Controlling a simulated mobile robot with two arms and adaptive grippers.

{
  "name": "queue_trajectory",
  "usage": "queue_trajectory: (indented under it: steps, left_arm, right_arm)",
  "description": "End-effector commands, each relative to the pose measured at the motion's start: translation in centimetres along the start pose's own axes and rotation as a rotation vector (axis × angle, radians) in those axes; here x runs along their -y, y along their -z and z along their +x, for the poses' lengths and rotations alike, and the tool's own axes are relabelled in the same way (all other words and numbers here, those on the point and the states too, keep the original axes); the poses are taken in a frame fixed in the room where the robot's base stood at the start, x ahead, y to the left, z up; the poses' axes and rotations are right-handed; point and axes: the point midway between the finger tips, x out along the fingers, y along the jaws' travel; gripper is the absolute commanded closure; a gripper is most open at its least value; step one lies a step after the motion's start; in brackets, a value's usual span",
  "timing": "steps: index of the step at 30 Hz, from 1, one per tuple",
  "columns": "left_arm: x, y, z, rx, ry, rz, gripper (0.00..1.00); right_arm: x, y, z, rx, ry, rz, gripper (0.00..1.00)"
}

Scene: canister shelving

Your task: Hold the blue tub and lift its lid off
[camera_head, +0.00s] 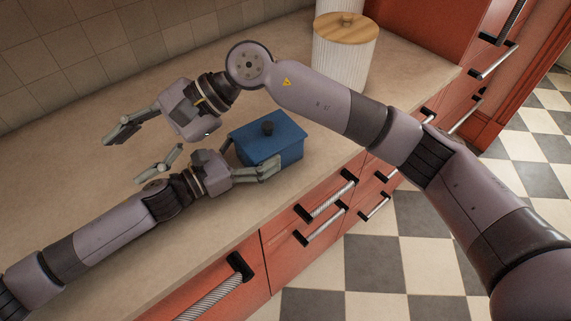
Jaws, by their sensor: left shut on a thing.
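The blue tub (290,156) stands on the counter near its front edge.
A white ribbed canister (342,62) with a wooden lid stands at the back right, behind my right arm. Red drawers (310,210) with metal handles lie below the counter's front edge. The counter (60,190) is clear at the left.

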Motion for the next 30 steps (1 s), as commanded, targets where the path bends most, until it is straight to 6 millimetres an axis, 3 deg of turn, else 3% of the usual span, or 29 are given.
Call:
queue_trajectory:
  steps: [5, 9, 13, 20, 24, 30]
  left_arm:
    - [0.0, 0.0, 0.0, -0.001, 0.0, -0.001, 0.67]
    - [0.0, 0.1, 0.0, -0.001, 0.0, -0.001, 0.67]
    - [0.0, 0.1, 0.0, -0.001, 0.0, -0.001, 0.67]
    - [0.0, 0.1, 0.0, -0.001, 0.0, -0.002, 0.67]
    - [0.0, 0.1, 0.0, -0.001, 0.0, -0.002, 0.67]
    - [0.0, 0.1, 0.0, -0.001, 0.001, -0.002, 0.67]
  right_arm:
    - [0.5, -3.4, 1.1, 0.231, 0.308, -0.002, 0.55]
    - [1.3, -5.0, -0.4, 0.338, 0.575, 0.036, 0.55]
    - [1.6, -5.0, -3.0, 0.381, 0.832, 0.108, 0.55]
    - [-0.4, -1.7, -8.9, 0.306, 1.258, 0.317, 0.55]
    - [-3.7, 1.8, -12.3, 0.171, 1.471, 0.491, 0.55]
    - [-10.2, 6.1, -15.5, -0.074, 1.652, 0.735, 0.55]
